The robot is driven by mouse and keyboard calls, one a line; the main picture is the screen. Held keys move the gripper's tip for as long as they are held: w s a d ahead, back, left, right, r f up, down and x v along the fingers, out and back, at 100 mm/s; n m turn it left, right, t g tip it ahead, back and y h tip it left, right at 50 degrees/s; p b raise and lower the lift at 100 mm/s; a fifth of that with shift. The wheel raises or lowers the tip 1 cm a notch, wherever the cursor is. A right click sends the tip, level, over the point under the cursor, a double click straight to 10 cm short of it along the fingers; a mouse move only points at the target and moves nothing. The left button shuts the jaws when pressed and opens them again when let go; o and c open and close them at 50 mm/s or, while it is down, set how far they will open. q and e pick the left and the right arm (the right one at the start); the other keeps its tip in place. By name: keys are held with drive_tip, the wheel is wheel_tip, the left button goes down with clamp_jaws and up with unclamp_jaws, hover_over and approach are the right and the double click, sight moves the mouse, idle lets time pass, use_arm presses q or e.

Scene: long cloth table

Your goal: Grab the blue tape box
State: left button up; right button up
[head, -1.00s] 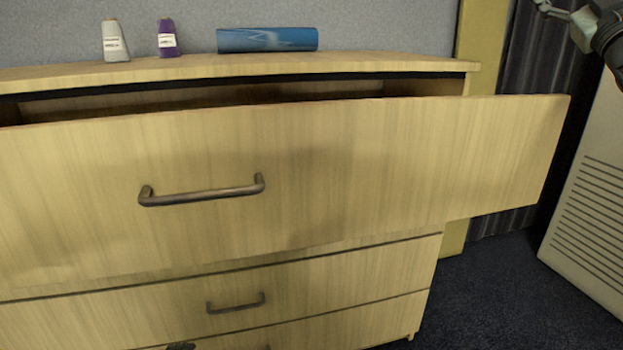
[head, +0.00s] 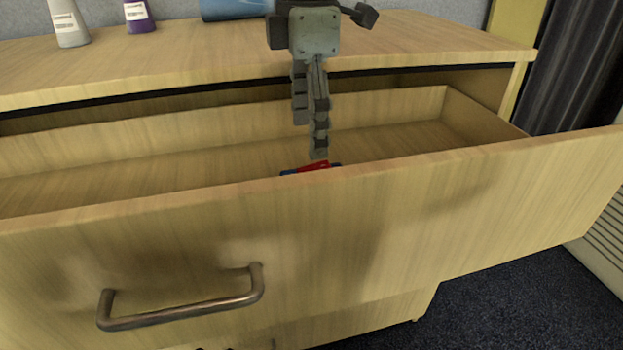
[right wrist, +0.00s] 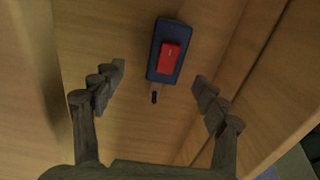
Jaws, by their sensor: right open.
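A dark blue box with a red block on its top (right wrist: 158,76) lies on the drawer floor in the right wrist view. In the head view it shows only as a small blue and red patch (head: 290,172) behind the drawer front's top edge, which hides the rest. My right gripper (head: 315,150) is open and points down into the drawer, above the box. In the right wrist view its fingers (right wrist: 160,76) stand spread, one on each side of the box's near end, with nothing between them gripped. My left gripper is not in view.
The top drawer (head: 200,240) is pulled open, with its walls around my right gripper. The drawer floor beside the box is clear.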

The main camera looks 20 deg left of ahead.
sight(315, 168)
drive_tip(key=shift+s+d+f, duration=0.1)
drive_tip(key=shift+f, duration=0.65)
drive_tip(key=shift+s+d+f, duration=0.1)
drive_tip(key=shift+f, duration=0.65)
drive_tip(key=f, duration=0.1)
drive_tip(key=f+p, duration=0.1)
drive_tip(key=f, duration=0.1)
drive_tip(key=shift+s+d+f, duration=0.1)
drive_tip(key=shift+d+f, duration=0.2)
drive_tip(key=shift+d, duration=0.1)
drive_tip(key=shift+f, duration=0.5)
drive_tip(key=shift+r, duration=0.1)
drive_tip(key=c, duration=1.5)
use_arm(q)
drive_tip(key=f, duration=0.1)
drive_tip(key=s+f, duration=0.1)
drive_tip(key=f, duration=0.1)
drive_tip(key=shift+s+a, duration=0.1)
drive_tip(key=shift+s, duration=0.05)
use_arm(e)
drive_tip(key=shift+c, duration=0.2)
drive_tip(key=shift+r, duration=0.1)
